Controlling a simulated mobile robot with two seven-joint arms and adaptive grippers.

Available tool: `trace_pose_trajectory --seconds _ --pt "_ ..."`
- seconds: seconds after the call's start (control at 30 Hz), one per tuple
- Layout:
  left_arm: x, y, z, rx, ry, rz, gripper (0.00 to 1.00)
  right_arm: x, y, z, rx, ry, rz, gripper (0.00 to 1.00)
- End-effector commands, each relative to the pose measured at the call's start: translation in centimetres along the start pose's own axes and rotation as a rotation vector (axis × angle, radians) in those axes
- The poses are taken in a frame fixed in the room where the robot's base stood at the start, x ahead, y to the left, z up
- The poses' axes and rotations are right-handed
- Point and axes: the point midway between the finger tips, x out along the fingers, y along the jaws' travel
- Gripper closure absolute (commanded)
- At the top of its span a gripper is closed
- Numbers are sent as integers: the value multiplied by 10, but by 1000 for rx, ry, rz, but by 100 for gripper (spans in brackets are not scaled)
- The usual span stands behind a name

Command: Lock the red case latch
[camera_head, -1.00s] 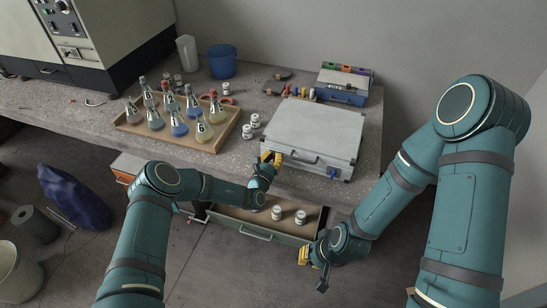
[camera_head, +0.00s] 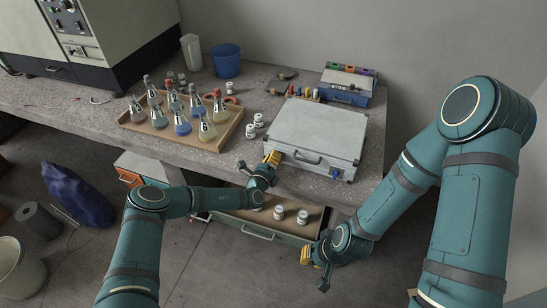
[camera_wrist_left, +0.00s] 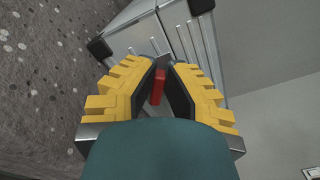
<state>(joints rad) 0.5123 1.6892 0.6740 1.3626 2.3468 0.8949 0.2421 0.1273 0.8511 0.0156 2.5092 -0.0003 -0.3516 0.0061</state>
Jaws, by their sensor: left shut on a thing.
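The silver-grey case (camera_head: 318,128) lies closed on the bench, its handle side towards me. A blue latch (camera_head: 335,173) is on the right of its front. The red latch (camera_wrist_left: 158,87) shows in the left wrist view, on the left of the case front. My left gripper (camera_head: 272,158) is at that left front corner. In the wrist view its yellow-backed fingers (camera_wrist_left: 163,72) are shut on the red latch. The latch is hidden by the gripper in the head view. My right gripper (camera_head: 306,256) hangs low by the drawer, away from the case; its opening is unclear.
An open drawer (camera_head: 262,232) with white jars sticks out below the case. A wooden tray (camera_head: 190,140) of flasks stands to the left on the bench, with loose jars between. A blue organiser box (camera_head: 347,88) is behind the case. A blue cup (camera_head: 226,61) stands at the back.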

Motion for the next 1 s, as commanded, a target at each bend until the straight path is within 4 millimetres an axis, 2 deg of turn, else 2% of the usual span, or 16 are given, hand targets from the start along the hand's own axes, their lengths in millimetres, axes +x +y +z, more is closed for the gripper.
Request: trace_pose_trajectory --seconds 0.5,1.0 --pt "0 8 -2 -433 -1 0 100 6 2 3 -2 -6 -1 100" --pt "0 9 -3 -594 1 -1 100 8 3 4 -2 -9 -1 100"
